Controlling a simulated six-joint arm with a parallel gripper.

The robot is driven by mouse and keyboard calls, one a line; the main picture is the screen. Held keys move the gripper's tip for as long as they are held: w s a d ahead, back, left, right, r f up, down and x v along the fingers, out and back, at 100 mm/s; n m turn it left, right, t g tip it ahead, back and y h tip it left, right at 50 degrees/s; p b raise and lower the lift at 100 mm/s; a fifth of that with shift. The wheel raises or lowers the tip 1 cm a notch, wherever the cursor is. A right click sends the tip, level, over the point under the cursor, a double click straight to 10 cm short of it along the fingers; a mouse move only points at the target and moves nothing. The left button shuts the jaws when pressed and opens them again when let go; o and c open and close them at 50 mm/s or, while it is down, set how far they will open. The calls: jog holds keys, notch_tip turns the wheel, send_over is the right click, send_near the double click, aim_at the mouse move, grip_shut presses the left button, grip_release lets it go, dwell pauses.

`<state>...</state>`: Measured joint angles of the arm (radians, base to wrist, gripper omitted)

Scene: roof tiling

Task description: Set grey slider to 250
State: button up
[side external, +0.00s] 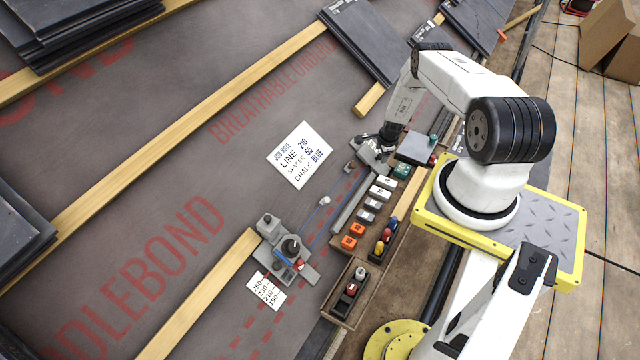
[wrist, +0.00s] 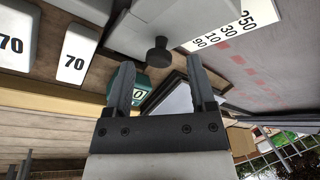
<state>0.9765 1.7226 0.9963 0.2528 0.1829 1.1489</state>
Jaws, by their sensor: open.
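In the side view a grey gauge block (side external: 270,231) with a dark round knob (side external: 290,246) sits beside a white scale card (side external: 266,290) marked 250, 230, 210 and 190. The wrist view shows a grey block (wrist: 195,18) with a dark knob (wrist: 160,55), and a scale card (wrist: 222,32) to its right. I cannot tell what value the slider stands at. My gripper (wrist: 160,75) is open and empty; the knob appears just beyond its fingertips. In the side view my gripper (side external: 374,152) is low at the far end of the parts tray, well away from the gauge with the card.
A job note (side external: 300,155) reads line 210, spacer 55, chalk blue. A green block (wrist: 145,88) shows between my fingers. Battens (side external: 190,125) cross the roof.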

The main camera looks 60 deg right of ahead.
jog(key=shift+w+d+f, duration=0.1)
jog(key=shift+f, duration=0.45)
grip_shut()
dwell(1.3)
